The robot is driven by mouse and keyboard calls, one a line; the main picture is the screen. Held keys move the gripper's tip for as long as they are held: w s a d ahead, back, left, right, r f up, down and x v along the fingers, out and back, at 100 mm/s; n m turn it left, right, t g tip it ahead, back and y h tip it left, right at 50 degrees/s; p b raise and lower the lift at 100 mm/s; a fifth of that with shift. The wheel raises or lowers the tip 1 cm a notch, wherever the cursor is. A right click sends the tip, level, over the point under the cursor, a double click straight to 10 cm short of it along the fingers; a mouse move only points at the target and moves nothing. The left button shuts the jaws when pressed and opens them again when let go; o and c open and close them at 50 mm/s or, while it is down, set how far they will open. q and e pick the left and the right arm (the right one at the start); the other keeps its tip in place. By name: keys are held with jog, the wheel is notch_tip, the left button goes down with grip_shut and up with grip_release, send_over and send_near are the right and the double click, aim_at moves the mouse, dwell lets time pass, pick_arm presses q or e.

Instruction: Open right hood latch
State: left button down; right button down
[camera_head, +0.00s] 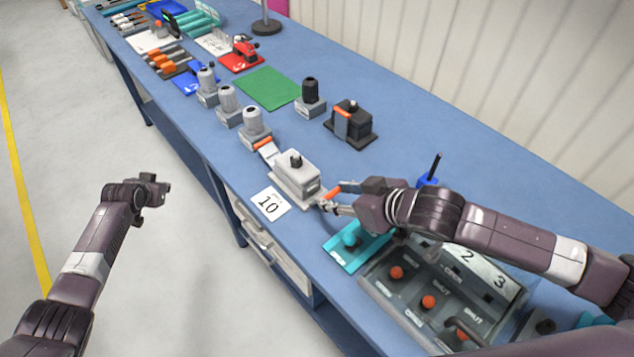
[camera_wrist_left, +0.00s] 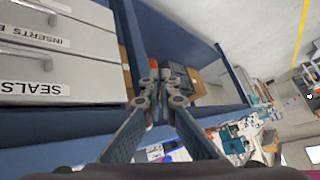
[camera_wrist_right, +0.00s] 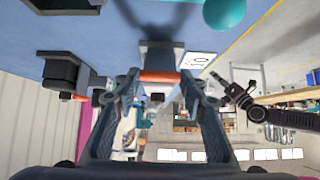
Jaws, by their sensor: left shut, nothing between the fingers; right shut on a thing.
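A grey connector hood (camera_head: 296,178) with a dark knob on top stands on the blue bench beside the card marked 10. Its left latch (camera_head: 267,149), with an orange bar, is swung out to the left. Its right latch has an orange bar (camera_head: 333,192). My right gripper (camera_head: 326,203) is at that side of the hood, shut on the right latch. In the right wrist view the orange bar (camera_wrist_right: 160,77) lies across between the fingers. My left gripper (camera_head: 160,187) is shut and empty, off the bench over the floor; its fingertips meet in the left wrist view (camera_wrist_left: 158,88).
A black hood (camera_head: 351,124) with an orange latch stands behind. Several grey fittings (camera_head: 228,104) line the bench's front edge. A green mat (camera_head: 268,88) lies flat farther off.

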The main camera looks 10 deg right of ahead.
jog(key=shift+s+d+f, duration=0.1)
jog(key=shift+s+f, duration=0.15)
jog(key=shift+f, duration=0.15)
pick_arm(q)
jog(key=d+r+g+h, duration=0.1)
jog(key=d+r+h, duration=0.1)
jog(key=d+r, duration=0.3)
jog(key=s+d+r+h, duration=0.1)
jog(key=d+r+h, duration=0.2)
jog(key=d, duration=0.6)
jog(key=s+d+r+g+h, duration=0.1)
jog(key=d+r+h, duration=0.1)
jog(key=d+r, duration=0.5)
jog(key=shift+s+d+m+g, duration=0.2)
jog(key=shift+d+m+g, duration=0.1)
jog(key=shift+d, duration=0.15)
jog(key=s+d+r+m+g+h, duration=0.4)
jog(key=s+d+r+g+h, duration=0.1)
jog(key=s+d+r, duration=0.65)
send_over(315, 201)
jog(key=f, duration=0.7)
jog(key=shift+w+f, duration=0.35)
jog(key=shift+s+d+f, duration=0.25)
jog(key=shift+s+f, duration=0.15)
jog(key=shift+f, duration=0.2)
